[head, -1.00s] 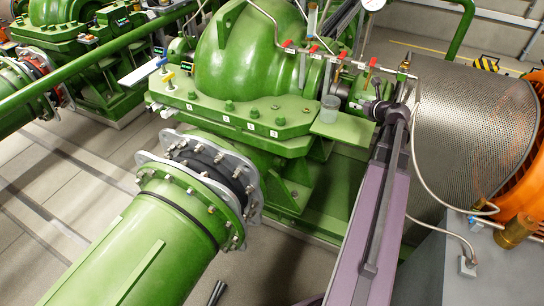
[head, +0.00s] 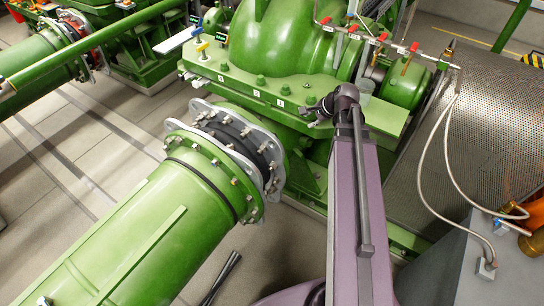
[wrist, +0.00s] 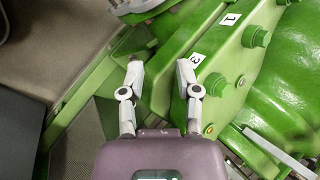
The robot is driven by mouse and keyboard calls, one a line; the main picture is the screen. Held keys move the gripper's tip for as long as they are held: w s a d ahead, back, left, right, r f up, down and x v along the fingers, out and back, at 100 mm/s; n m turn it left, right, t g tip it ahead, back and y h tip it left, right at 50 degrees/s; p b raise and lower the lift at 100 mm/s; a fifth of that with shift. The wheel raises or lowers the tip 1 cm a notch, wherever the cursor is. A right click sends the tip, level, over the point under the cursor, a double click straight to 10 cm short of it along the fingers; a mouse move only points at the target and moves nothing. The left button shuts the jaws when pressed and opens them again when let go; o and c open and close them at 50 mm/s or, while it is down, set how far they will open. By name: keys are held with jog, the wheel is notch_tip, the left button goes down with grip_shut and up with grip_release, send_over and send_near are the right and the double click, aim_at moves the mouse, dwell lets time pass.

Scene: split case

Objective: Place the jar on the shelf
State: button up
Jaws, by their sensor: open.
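A small grey, see-through jar (head: 366,82) appears in the head view, mostly hidden behind my wrist. It stands on the flat green ledge (head: 386,114) beside the pump casing. A narrow white shelf-like plate (head: 178,40) juts out at the casing's left end; I cannot tell which surface the task calls the shelf. My gripper (head: 314,107) is over the front edge of the casing, left of the jar. In the wrist view my gripper (wrist: 160,76) is open and empty, its fingers spread above the green casing. I cannot make out the jar there.
A large green pipe (head: 150,225) with a bolted flange lies in front. Thin tubing with red-handled valves (head: 368,37) runs above the ledge. A perforated metal guard (head: 500,130) and looping hoses stand at the right. Open floor (head: 70,150) is at the left.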

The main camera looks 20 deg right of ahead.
jog(key=s+a+f+n+g+h, duration=0.1)
jog(key=s+a+n+g+h, duration=0.1)
jog(key=s+a+n, duration=0.3)
jog(key=s+a+f+n+g+h, duration=0.1)
jog(key=s+a+n+g, duration=0.3)
jog(key=a+n, duration=0.7)
jog(key=shift+s+a+f+h, duration=0.35)
jog(key=shift+s+f+h, duration=0.1)
jog(key=shift+f, duration=0.2)
